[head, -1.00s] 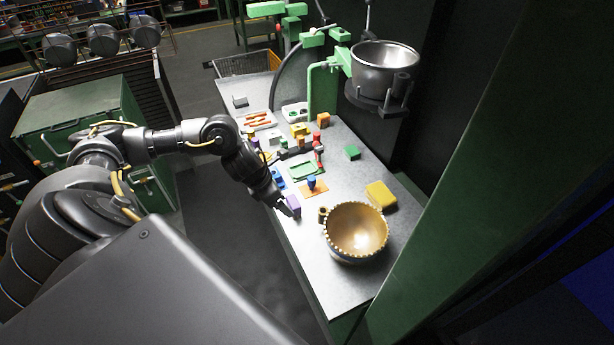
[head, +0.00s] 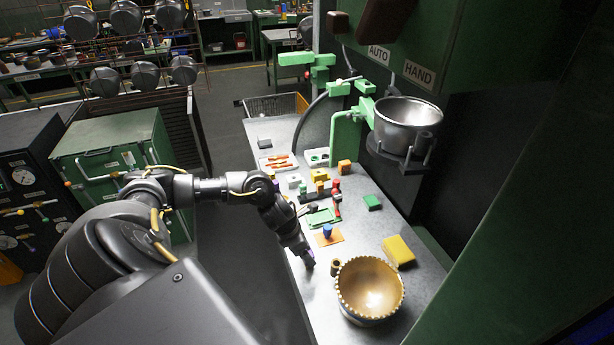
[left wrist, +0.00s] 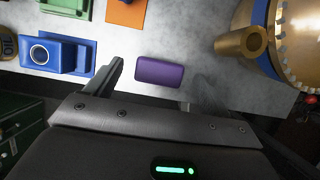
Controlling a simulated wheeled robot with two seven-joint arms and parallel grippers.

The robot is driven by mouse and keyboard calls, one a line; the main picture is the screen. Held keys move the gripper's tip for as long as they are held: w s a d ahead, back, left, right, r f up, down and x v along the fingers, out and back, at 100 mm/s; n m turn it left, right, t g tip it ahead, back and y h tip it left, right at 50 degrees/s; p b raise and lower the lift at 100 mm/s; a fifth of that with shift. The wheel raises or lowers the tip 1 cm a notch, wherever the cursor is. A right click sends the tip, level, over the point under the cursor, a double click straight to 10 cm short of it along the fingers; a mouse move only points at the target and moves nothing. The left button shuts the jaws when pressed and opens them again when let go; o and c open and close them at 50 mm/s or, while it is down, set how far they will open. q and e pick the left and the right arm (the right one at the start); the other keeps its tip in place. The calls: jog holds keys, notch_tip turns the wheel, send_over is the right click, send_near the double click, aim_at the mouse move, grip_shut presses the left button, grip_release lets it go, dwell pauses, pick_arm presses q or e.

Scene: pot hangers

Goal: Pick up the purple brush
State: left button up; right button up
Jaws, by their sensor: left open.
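The purple brush shows in the left wrist view as a rounded purple block (left wrist: 160,72) lying on the grey bench. Only a small purple patch (head: 310,263) shows at my left gripper's tip in the head view; the rest is hidden. My left gripper (head: 307,258) is open. In the left wrist view, one finger is left of the brush and the other is partly seen at its lower right. The brush appears between them, apart from the left finger; I cannot tell how high the gripper is above it. My right gripper is not in view.
A gold bowl with a toothed rim (head: 370,289) and a small brass cylinder (left wrist: 241,42) stand right of the brush. A blue block part (left wrist: 58,54) is at left. A yellow sponge-like block (head: 398,251) lies behind the bowl. A steel bowl (head: 407,124) sits on a raised holder.

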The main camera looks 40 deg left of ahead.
pick_arm(q)
jog(key=shift+d+f+p, duration=0.1)
jog(key=shift+f+p, duration=0.25)
jog(key=shift+f, duration=0.05)
jog(key=p+x, duration=0.1)
jog(key=x, duration=0.2)
jog(key=shift+w+f, duration=0.1)
jog(key=shift+f, duration=0.15)
jog(key=shift+w+f, duration=0.1)
jog(key=shift+f, duration=0.25)
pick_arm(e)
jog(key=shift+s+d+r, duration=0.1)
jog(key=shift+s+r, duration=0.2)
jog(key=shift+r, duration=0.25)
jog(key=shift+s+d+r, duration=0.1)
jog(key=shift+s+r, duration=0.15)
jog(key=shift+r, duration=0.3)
pick_arm(q)
jog(key=c, duration=1.1)
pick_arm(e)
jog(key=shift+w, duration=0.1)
pick_arm(q)
jog(key=shift+r, duration=0.1)
